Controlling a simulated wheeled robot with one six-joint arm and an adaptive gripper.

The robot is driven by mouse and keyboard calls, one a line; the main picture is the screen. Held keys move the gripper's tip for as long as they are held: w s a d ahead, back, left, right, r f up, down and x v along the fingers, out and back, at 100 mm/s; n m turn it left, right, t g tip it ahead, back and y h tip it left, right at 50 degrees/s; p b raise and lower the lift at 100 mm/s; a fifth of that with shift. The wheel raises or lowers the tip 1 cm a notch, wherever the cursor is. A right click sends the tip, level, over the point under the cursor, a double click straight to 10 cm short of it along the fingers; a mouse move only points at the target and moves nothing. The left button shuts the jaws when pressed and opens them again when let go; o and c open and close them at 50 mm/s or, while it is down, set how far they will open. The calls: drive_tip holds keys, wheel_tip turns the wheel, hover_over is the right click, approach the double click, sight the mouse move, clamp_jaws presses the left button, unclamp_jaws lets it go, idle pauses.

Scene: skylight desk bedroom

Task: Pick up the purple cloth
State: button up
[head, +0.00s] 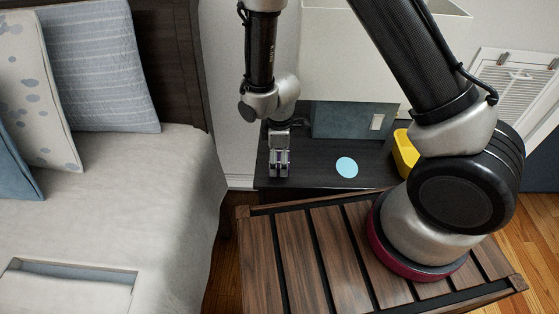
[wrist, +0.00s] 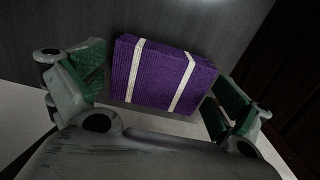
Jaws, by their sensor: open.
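The purple cloth (wrist: 138,75) is a folded, ribbed block with two cream bands, seen in the wrist view. It lies on a dark surface, tilted in the picture, between the two green-padded fingers of my gripper (wrist: 158,88). The fingers are spread apart, one on each side of the cloth, and are not closed on it. In the head view my gripper (head: 279,168) points down over the left part of the black nightstand (head: 310,178). The cloth cannot be made out there; the gripper seems to hide it.
A light-blue disc (head: 347,167) lies on the nightstand right of my gripper. A yellow container (head: 404,152) stands farther right, and a blue-grey box-like object (head: 340,120) stands behind. The bed (head: 150,190) is close on the left. A slatted wooden surface (head: 300,260) is in front.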

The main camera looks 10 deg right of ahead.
drive_tip(key=c, duration=0.8)
